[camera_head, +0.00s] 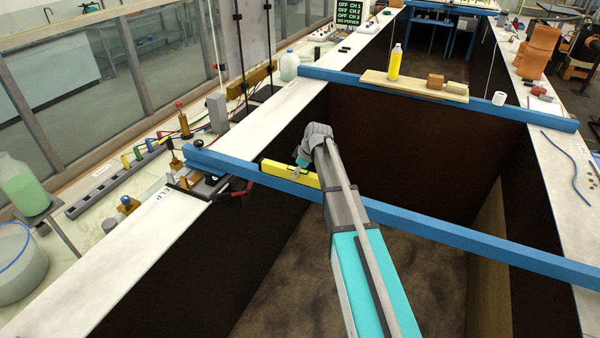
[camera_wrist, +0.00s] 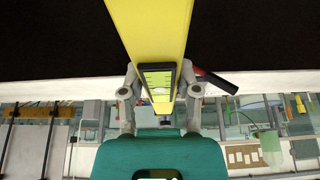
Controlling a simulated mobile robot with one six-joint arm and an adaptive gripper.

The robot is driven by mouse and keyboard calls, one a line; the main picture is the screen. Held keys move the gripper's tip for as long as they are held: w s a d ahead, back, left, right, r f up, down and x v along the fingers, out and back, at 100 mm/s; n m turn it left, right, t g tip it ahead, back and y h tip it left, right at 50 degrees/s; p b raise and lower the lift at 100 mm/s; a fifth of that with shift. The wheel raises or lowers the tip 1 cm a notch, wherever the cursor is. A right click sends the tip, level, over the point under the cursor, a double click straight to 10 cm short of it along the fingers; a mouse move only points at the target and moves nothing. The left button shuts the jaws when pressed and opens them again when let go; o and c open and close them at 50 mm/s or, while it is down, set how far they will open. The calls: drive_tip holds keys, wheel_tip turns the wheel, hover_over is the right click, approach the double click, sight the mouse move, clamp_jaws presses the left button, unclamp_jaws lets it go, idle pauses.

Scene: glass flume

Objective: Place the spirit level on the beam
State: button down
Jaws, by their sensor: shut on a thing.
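The yellow spirit level (camera_head: 275,168) lies over the near blue beam (camera_head: 430,225) in the head view, roughly in line with it. I cannot tell whether it touches the beam or hangs just above it. My gripper (camera_head: 302,160) is at the level, its fingers mostly hidden behind my own wrist. In the wrist view, the level (camera_wrist: 150,30) runs up from between the two grey fingers of my gripper (camera_wrist: 158,82), which are shut on it. The beam cannot be made out there.
A second blue beam (camera_head: 335,76) crosses farther back, carrying a wooden board (camera_head: 400,84) with a yellow bottle (camera_head: 394,63) and small blocks. White ledges border the deep, dark flume. Clamps, cables and instruments crowd the left ledge near the beam's end.

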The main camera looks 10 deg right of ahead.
sight(301, 171)
drive_tip(key=shift+c, duration=1.6)
unclamp_jaws()
drive_tip(key=shift+r, duration=0.1)
drive_tip(key=p+v, duration=0.3)
drive_tip(key=shift+r+p, duration=0.3)
drive_tip(key=p+v, duration=0.7)
drive_tip(key=v, duration=0.1)
drive_tip(key=shift+r+p, duration=0.15)
drive_tip(key=shift+p, duration=0.2)
drive_tip(key=shift+d, duration=0.1)
drive_tip(key=shift+s, duration=0.1)
